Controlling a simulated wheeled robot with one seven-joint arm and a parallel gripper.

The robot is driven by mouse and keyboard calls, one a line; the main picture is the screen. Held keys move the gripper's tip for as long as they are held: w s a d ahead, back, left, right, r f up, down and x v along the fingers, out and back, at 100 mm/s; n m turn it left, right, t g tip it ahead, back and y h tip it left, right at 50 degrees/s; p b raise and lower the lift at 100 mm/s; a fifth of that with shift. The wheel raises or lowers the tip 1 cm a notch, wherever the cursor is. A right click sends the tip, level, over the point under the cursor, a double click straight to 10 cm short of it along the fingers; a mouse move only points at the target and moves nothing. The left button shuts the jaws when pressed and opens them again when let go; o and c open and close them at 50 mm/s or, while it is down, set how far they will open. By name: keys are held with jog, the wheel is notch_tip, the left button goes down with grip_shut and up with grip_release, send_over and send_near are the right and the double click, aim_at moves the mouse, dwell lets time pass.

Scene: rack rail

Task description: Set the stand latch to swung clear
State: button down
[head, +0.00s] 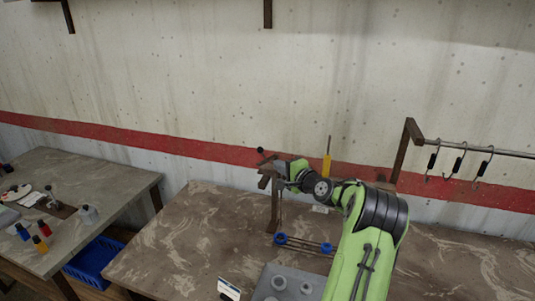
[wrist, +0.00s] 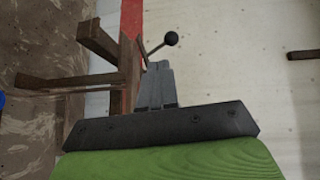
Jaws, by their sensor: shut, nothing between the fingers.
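The stand (head: 274,208) is a brown upright post with short arms at its top, on the right-hand table. It also shows at the left of the wrist view (wrist: 98,42). The latch is a thin dark lever with a black ball knob (wrist: 171,38); the knob also shows in the head view (head: 260,150), up and left of the fingers. The lever sticks out at a slant from near the stand's top. My gripper (wrist: 158,66) is shut and empty. In the head view my gripper (head: 277,166) is at the stand's top, close to the lever; contact cannot be told.
A rail with several hooks (head: 458,165) is at the right. A yellow-handled tool (head: 327,165) stands behind my arm. Blue-ended rods (head: 305,244) and a grey plate with round pieces (head: 262,290) lie in front. Another table (head: 110,175) stands at left.

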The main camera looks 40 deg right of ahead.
aim_at(262, 153)
jog(key=x, duration=0.2)
jog(key=r+p+x, duration=0.1)
jog(key=x, duration=0.2)
jog(key=p+x, duration=0.1)
jog(key=x, duration=0.1)
jog(key=shift+w+r, duration=0.2)
jog(key=shift+w, duration=0.05)
jog(key=shift+w+a+m+h, duration=0.1)
jog(key=shift+w+m+h, duration=0.1)
jog(key=shift+m+h, duration=0.15)
